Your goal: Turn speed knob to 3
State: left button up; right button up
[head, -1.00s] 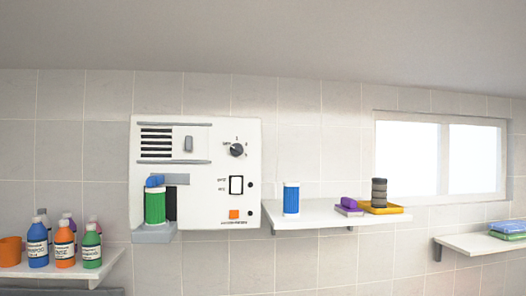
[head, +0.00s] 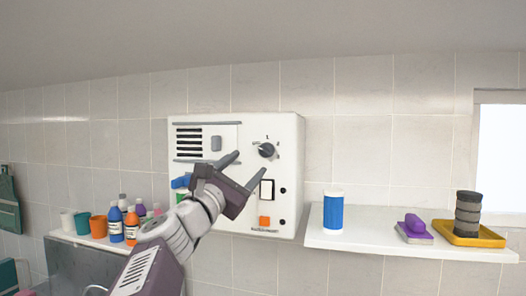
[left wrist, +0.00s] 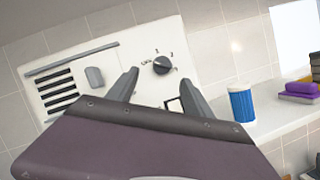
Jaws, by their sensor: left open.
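The speed knob (head: 266,150) is a dark round dial with numbers around it, on the upper right of the white wall panel (head: 290,135). In the left wrist view the knob (left wrist: 162,65) shows unobstructed beyond my fingertips, with a "1" above its left side. I cannot surely read where its pointer stands. My left gripper (head: 246,166) is open and empty in front of the panel, below and left of the knob. In the left wrist view the fingers (left wrist: 160,82) stand apart, below the knob, and do not touch it. My right gripper is not in view.
The panel also has a rocker switch (head: 267,190), an orange button (head: 265,221) and a vent (head: 188,141). Bottles (head: 116,223) stand at lower left.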

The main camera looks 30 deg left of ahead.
aim_at(264, 152)
pick_arm(q)
jog(key=p+x, duration=0.1)
jog(key=x, duration=0.1)
jog(key=p+x, duration=0.1)
jog(key=x, duration=0.2)
jog(key=p+x, duration=0.2)
jog(key=x, duration=0.1)
jog(key=shift+w+d, duration=0.3)
jog(key=shift+w+a, duration=0.1)
jog(key=shift+w, duration=0.05)
jog(key=shift+c, duration=0.3)
grip_shut()
